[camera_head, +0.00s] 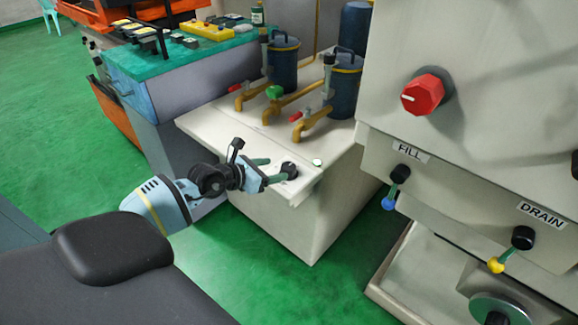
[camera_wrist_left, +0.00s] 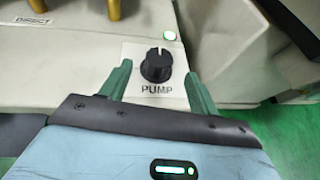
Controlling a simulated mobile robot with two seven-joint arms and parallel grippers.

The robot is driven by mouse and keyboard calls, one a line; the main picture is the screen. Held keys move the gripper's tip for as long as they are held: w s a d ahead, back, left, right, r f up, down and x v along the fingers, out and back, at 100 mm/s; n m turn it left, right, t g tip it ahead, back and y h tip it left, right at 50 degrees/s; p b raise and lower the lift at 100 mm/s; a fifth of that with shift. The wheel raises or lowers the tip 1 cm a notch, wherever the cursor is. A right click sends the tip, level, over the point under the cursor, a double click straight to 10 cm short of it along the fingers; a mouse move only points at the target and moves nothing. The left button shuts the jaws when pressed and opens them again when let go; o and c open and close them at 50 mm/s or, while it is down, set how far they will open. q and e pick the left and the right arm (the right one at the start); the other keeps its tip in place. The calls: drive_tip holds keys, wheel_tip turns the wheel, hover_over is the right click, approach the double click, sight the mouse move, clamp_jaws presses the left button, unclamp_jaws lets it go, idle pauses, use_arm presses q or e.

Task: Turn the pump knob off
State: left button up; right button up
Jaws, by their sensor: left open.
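The pump knob (camera_wrist_left: 156,65) is a black round knob with a white mark, on a pale plate labelled PUMP in the left wrist view. In the head view the knob (camera_head: 289,169) sits near the front edge of the cream cabinet top. My left gripper (camera_wrist_left: 157,82) is open, with one green finger on each side of the knob. No contact shows, and a gap is visible on both sides. In the head view the left gripper (camera_head: 272,172) reaches in from the left at the knob. My right gripper is not in view.
A lit green-white indicator (camera_wrist_left: 169,35) is just beyond the knob. Blue filter canisters (camera_head: 284,62) and yellow pipes with valves (camera_head: 273,92) stand farther back on the cabinet. At right a cream machine has a red knob (camera_head: 423,95) and FILL and DRAIN levers (camera_head: 522,238).

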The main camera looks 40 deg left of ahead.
sight(287, 167)
use_arm(q)
drive_tip(key=b+x, duration=0.1)
drive_tip(key=x, duration=0.5)
drive_tip(key=shift+w+d+f+b, duration=0.1)
drive_tip(key=shift+f+b, duration=0.1)
drive_tip(key=shift+b, duration=0.2)
drive_tip(key=shift+w+d+f, duration=0.1)
drive_tip(key=shift+w, duration=0.35)
drive_tip(key=shift+c, duration=0.2)
drive_tip(key=c, duration=0.9)
